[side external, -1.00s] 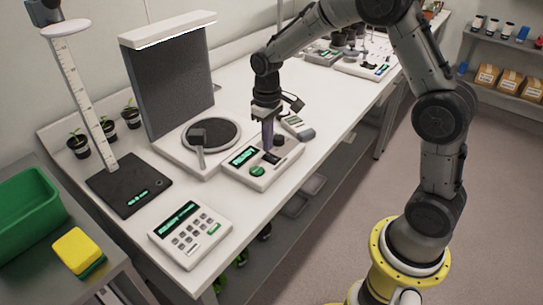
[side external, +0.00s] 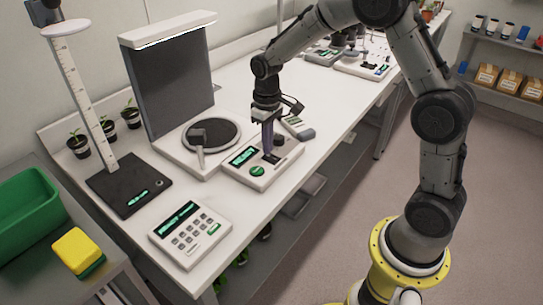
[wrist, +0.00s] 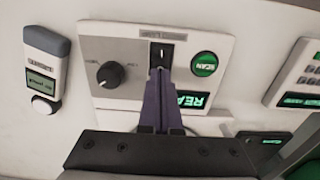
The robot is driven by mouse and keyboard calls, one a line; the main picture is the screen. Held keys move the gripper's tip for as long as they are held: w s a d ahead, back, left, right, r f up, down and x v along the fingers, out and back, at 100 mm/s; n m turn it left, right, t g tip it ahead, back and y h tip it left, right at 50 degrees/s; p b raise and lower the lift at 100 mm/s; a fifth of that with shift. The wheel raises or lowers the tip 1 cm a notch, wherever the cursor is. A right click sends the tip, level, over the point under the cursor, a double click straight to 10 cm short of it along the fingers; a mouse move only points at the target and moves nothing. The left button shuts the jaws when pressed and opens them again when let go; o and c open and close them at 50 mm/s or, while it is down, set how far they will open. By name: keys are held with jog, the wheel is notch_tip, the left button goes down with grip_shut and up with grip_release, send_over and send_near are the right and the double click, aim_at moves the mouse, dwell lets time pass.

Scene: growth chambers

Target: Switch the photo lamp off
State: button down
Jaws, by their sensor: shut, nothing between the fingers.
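The photo lamp (side external: 168,28) is a white bar on top of a dark grey backdrop panel, with a pale strip along its lower front edge. A white control box (side external: 277,167) stands on the bench with a green-text display, a green SCAN button, a black knob and a black switch. In the wrist view the switch (wrist: 161,48) sits between the knob (wrist: 109,74) and the SCAN button (wrist: 204,64). My gripper (side external: 268,152) is shut and empty, pointing down over the box. Its purple fingertips are at the switch and cover its near part; I cannot tell whether they touch.
A turntable (side external: 211,132) with a small dark block is left of the box. A handheld meter (side external: 298,127) lies close behind the gripper. A keypad unit (side external: 190,236) and a ruler stand (side external: 130,187) are nearer the camera. Bench beyond the meter is partly clear.

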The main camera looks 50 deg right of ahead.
jog(key=shift+f, duration=0.55)
jog(key=shift+r, duration=3.6)
jog(key=s+a+r+t, duration=0.3)
jog(key=s+r+t, duration=0.1)
jog(key=s+r, duration=0.85)
jog(key=s+a+f+t, duration=0.1)
jog(key=s+f, duration=0.2)
jog(key=s, duration=0.9)
jog(key=shift+s+f+t, duration=0.2)
jog(key=shift+s+t, duration=0.1)
jog(key=shift+s, duration=0.05)
